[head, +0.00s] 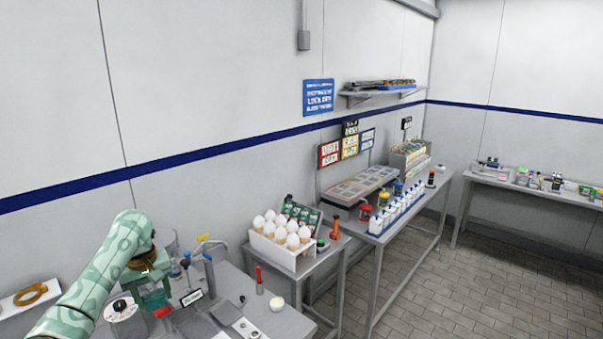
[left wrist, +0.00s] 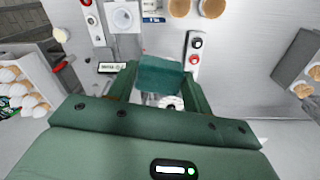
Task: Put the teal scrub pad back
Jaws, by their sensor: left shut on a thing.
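The teal scrub pad (left wrist: 160,74) is between the two green fingers of my left gripper (left wrist: 158,88) in the left wrist view. The gripper is shut on it and holds it over the grey table (left wrist: 248,40). In the head view my left gripper (head: 150,288) is at the lower left, above the near table, and the pad is hard to tell from the green fingers there. A round white object with dark markings shows partly below the pad in the left wrist view. My right gripper is not in view.
A small label sign (head: 191,297) and upright tools stand right of the gripper. A red-handled tool (head: 259,279) and a white cup (head: 277,303) are farther right. A tray of white egg-like items (head: 282,252) sits on the adjoining table. Bare tabletop shows around the cup.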

